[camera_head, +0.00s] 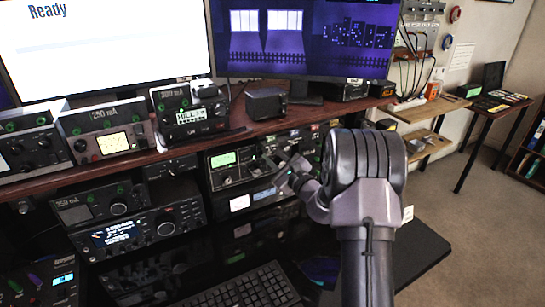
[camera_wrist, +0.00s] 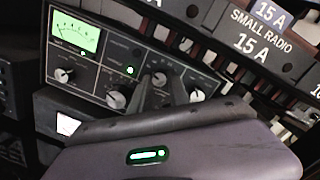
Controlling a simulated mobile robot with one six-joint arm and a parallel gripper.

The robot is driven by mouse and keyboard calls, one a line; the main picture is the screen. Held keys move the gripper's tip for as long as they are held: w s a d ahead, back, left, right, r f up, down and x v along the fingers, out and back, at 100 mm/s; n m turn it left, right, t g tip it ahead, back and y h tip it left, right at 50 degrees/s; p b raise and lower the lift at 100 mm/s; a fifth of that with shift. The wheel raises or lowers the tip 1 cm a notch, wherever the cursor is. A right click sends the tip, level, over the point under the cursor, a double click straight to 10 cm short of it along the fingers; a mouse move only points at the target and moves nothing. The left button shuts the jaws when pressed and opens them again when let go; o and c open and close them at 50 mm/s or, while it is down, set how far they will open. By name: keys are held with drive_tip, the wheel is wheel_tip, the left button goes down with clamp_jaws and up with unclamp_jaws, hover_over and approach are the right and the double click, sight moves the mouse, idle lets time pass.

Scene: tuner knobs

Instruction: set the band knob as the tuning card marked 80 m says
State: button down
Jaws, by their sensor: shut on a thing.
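The tuner (camera_head: 222,177) is a dark panel with a lit green meter, under the wooden shelf in the head view. It also shows in the wrist view (camera_wrist: 88,76), tilted, with several round knobs. My gripper (camera_wrist: 160,92) has its two dark fingers on either side of a knob (camera_wrist: 158,77) in the panel's upper middle and is shut on it. I cannot read the knob's label or its exact setting. In the head view my gripper (camera_head: 284,168) reaches the tuner's right part, and the held knob is hidden. No tuning card marked 80 m can be made out.
Other knobs (camera_wrist: 116,99) sit close beside my fingers. A shelf (camera_head: 120,165) with radios and meters runs above the tuner. A radio (camera_head: 140,230) stands at the lower left, and a keyboard (camera_head: 245,288) lies on the dark desk (camera_head: 425,245). Floor is open at the right.

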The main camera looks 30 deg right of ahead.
drive_tip(key=c, duration=1.5)
unclamp_jaws()
drive_tip(key=shift+s, duration=0.1)
drive_tip(key=s+p, duration=0.1)
drive_tip(key=s, duration=0.4)
drive_tip(key=s+d+p, duration=0.1)
drive_tip(key=s, duration=0.5)
drive_tip(key=s+d+p, duration=0.1)
drive_tip(key=s, duration=0.5)
drive_tip(key=shift+f, duration=0.4)
